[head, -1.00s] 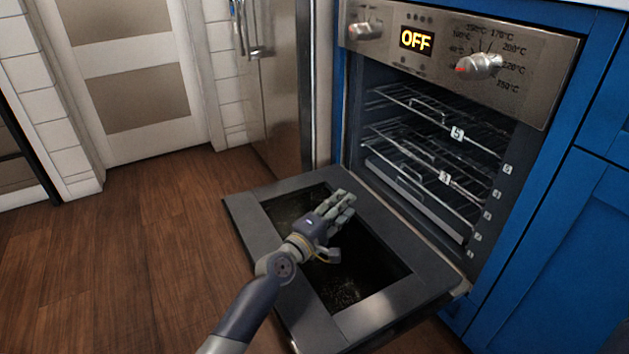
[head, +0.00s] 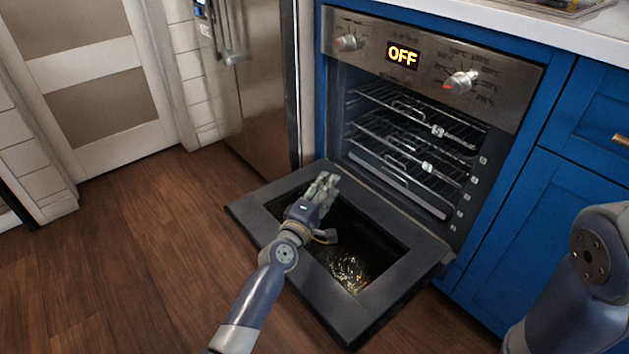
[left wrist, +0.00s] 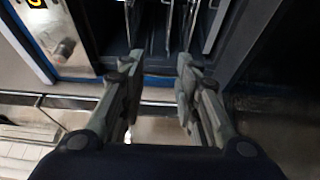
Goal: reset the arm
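My left gripper (head: 322,190) is over the lowered oven door (head: 385,285), near the oven opening. In the left wrist view its two fingers (left wrist: 160,75) stand apart with nothing between them, so it is open and empty. Whether it touches the door is not clear. My right arm enters at the right edge of the head view, but its gripper is out of view. The oven (head: 410,140) is open, with wire racks (head: 425,125) inside and nothing on them that I can see.
The oven panel display (head: 403,55) reads OFF, between two knobs. Blue cabinets (head: 570,210) stand to the right under a white counter. A steel fridge (head: 255,90) stands to the left. The wooden floor (head: 130,260) at left is clear.

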